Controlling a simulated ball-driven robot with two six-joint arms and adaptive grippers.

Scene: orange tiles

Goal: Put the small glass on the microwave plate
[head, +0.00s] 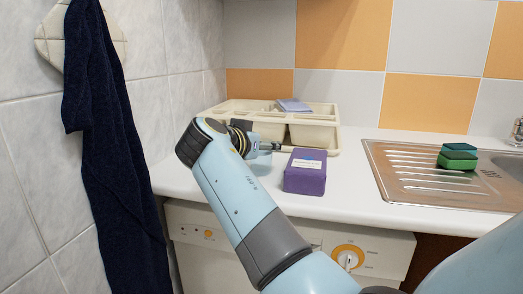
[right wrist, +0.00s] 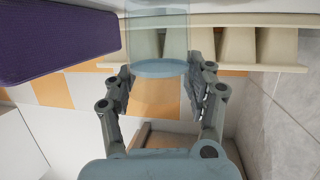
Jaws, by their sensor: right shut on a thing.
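The small glass (right wrist: 158,35) is clear and bluish, with its round rim or base facing me in the right wrist view. My right gripper (right wrist: 162,75) has a finger on each side of the glass and is shut on it. In the head view my right gripper (head: 280,148) is small, at the counter between the tray and the purple box. I cannot make out the glass there. The microwave plate is not in either view. My left gripper is not in view.
A purple box (head: 305,172) stands close beside my right gripper; it also shows in the wrist view (right wrist: 60,40). A cream divided tray (head: 315,133) is behind. A steel sink (head: 400,178) with green sponges (head: 457,157) is to the right. A dark towel (head: 110,150) hangs left.

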